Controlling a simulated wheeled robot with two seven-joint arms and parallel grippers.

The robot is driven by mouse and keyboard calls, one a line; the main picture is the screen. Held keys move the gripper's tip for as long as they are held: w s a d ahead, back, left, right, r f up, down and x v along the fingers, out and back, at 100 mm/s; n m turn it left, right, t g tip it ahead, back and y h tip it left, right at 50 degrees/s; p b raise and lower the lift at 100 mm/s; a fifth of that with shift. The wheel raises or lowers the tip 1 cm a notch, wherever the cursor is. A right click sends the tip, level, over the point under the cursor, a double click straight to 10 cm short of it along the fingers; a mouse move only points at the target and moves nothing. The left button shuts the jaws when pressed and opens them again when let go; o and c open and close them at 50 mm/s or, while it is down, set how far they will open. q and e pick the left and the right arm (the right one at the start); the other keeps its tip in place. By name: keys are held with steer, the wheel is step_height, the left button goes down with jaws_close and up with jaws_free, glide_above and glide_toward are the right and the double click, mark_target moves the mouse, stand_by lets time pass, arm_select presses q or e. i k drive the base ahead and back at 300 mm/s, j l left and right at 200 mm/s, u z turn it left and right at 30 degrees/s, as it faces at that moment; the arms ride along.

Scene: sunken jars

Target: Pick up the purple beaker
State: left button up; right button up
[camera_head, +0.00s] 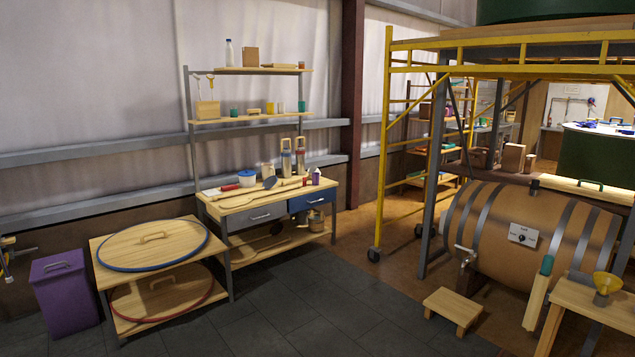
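A small purple container (316,177) with a pale top stands near the right end of the wooden workbench (270,200). It is too small to tell whether it is a beaker. A dark red small item (307,181) stands just left of it. Neither of my grippers shows in this view.
A purple bin (65,293) and a low table with round lids (153,245) stand left. A barrel (530,232), yellow scaffold and small stool (457,307) stand right. The dark floor (300,310) in front is clear.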

mark_target(316, 177)
steer(key=i+z, duration=0.15)
steer(key=i, duration=4.25)
steer(key=i+u, duration=0.1)
steer(key=i, duration=0.45)
steer(key=i+l, duration=0.2)
steer(key=i, duration=0.35)
steer(key=i+l+u, duration=0.15)
steer(key=i, duration=0.4)
steer(key=i+l+u, duration=0.1)
steer(key=i, duration=0.45)
